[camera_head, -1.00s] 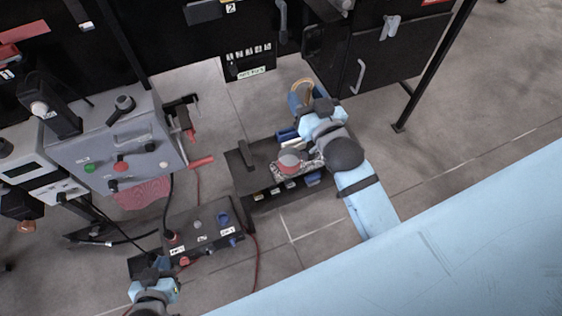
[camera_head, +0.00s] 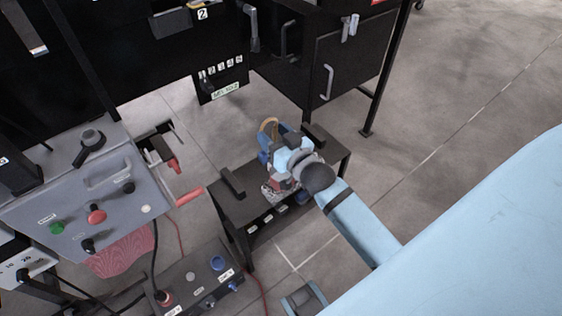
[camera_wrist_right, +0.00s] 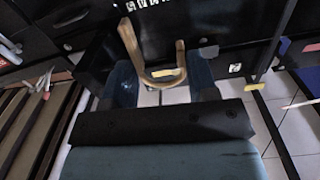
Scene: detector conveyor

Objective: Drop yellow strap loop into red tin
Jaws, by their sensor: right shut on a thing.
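The yellow strap loop (camera_head: 268,126) shows as a tan arc at the tips of my right gripper (camera_head: 270,142), over the far side of a small black table. In the right wrist view the loop (camera_wrist_right: 151,70) is a U-shaped band between the blue fingers of my right gripper (camera_wrist_right: 161,78), which is shut on it. I cannot clearly make out the red tin. A small reddish patch shows on the table beside my right wrist, mostly hidden by it.
The black table (camera_head: 232,207) has raised dark bars and white labels along its front. A grey control panel (camera_head: 85,195) with knobs and buttons stands left, with a red-handled lever (camera_head: 188,197) beside it. Black cabinets (camera_head: 345,65) stand behind. Floor at right is clear.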

